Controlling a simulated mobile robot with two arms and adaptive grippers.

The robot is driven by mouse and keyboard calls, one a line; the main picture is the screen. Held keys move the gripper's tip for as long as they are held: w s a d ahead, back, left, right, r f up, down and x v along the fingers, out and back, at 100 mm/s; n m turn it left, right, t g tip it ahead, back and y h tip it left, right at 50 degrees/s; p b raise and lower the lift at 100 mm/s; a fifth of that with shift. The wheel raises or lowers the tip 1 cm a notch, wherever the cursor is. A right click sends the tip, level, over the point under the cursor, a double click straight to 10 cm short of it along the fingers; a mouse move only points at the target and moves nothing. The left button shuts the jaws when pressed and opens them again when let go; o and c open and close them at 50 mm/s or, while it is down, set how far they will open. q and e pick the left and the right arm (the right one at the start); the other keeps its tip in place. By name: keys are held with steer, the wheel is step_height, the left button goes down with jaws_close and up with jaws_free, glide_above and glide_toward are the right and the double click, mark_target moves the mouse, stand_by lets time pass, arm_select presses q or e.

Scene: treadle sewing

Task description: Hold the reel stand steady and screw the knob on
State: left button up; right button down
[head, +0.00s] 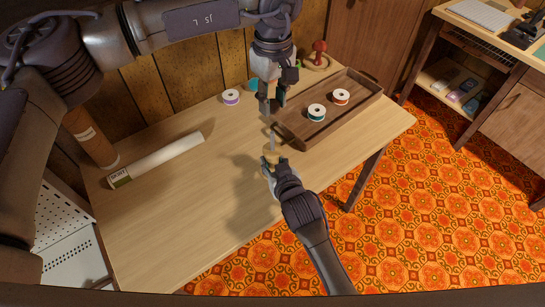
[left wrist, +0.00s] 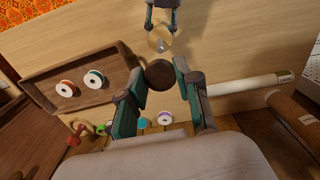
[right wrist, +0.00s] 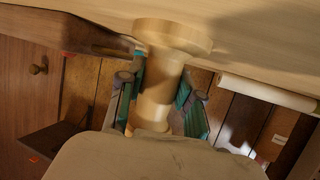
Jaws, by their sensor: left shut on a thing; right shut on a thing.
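The pale wooden reel stand (head: 273,155) is upright over the middle of the table, with a thin rod (head: 271,136) rising from it. My right gripper (head: 270,165) is shut around its column (right wrist: 160,88), which fills the gap between the fingers in the right wrist view. Its wide disc (right wrist: 172,36) shows near the tabletop; contact there is unclear. The dark brown round knob (left wrist: 160,74) is between the fingertips of my left gripper (left wrist: 153,82), which is shut on it. In the head view, my left gripper (head: 270,103) is directly above the stand; whether knob and rod touch is unclear.
A brown wooden tray (head: 350,110) holding a teal spool (head: 316,112) and a red spool (head: 341,97) lies close by on the right. A purple spool (head: 231,97) is behind. A white roll (head: 160,160) lies left. The table's front (head: 180,235) is clear.

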arm_select(q)
steer(key=shift+f, duration=0.1)
glide_above(273, 132)
steer(key=shift+f, duration=2.4)
steer(key=shift+f, duration=0.85)
steer(key=shift+f, duration=0.6)
